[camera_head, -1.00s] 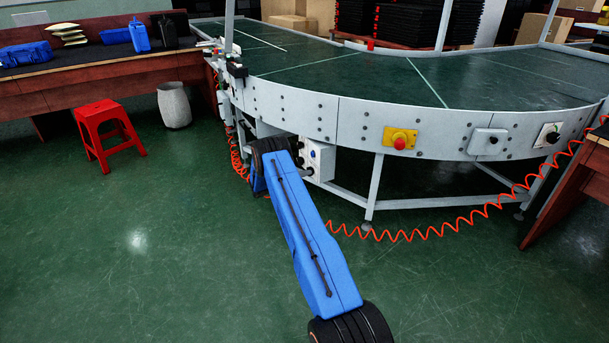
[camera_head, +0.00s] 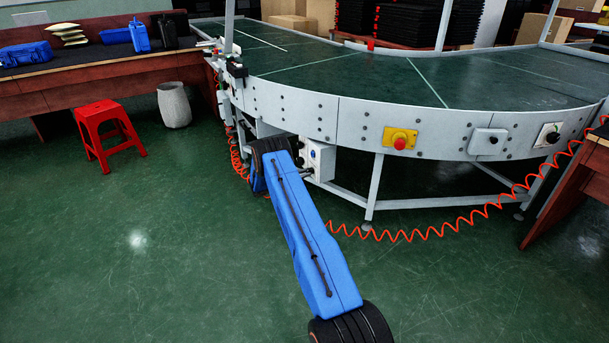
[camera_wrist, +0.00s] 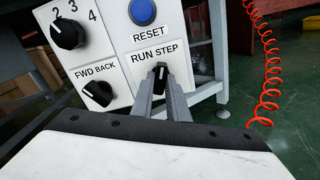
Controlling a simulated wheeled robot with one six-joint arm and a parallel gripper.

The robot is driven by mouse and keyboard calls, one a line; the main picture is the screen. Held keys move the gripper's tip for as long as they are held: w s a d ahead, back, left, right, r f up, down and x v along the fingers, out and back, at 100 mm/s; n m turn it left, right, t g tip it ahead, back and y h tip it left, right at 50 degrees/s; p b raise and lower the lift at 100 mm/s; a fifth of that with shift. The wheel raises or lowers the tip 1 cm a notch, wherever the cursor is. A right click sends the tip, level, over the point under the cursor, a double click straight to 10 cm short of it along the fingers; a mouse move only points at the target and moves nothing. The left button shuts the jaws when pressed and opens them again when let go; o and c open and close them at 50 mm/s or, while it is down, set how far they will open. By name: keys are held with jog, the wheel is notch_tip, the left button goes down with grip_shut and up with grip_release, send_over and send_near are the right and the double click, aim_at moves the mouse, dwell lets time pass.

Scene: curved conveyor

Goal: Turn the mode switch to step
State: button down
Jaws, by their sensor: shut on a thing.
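The mode switch (camera_wrist: 161,76) is a black knob with a white pointer mark, below the label RUN STEP in the wrist view. RUN is on the left and STEP on the right. Its pointer looks close to upright; I cannot tell exactly which label it favours. My gripper (camera_wrist: 161,88) is shut on this knob, one grey finger on each side. In the head view the control box (camera_head: 321,160) hangs under the conveyor's edge, and my arm hides part of it and most of my gripper.
Beside the switch are the FWD BACK knob (camera_wrist: 98,95), a numbered knob (camera_wrist: 68,34) and the blue RESET button (camera_wrist: 142,11). A coiled orange cable (camera_wrist: 267,65) hangs to the right. A conveyor leg (camera_head: 373,187) stands near the box. A red stool (camera_head: 107,134) is farther left.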

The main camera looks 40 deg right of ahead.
jog(key=shift+m, duration=0.6)
jog(key=shift+a, duration=0.1)
jog(key=c, duration=1.7)
grip_release()
jog(key=v, duration=1.7)
jog(key=shift+a, duration=0.2)
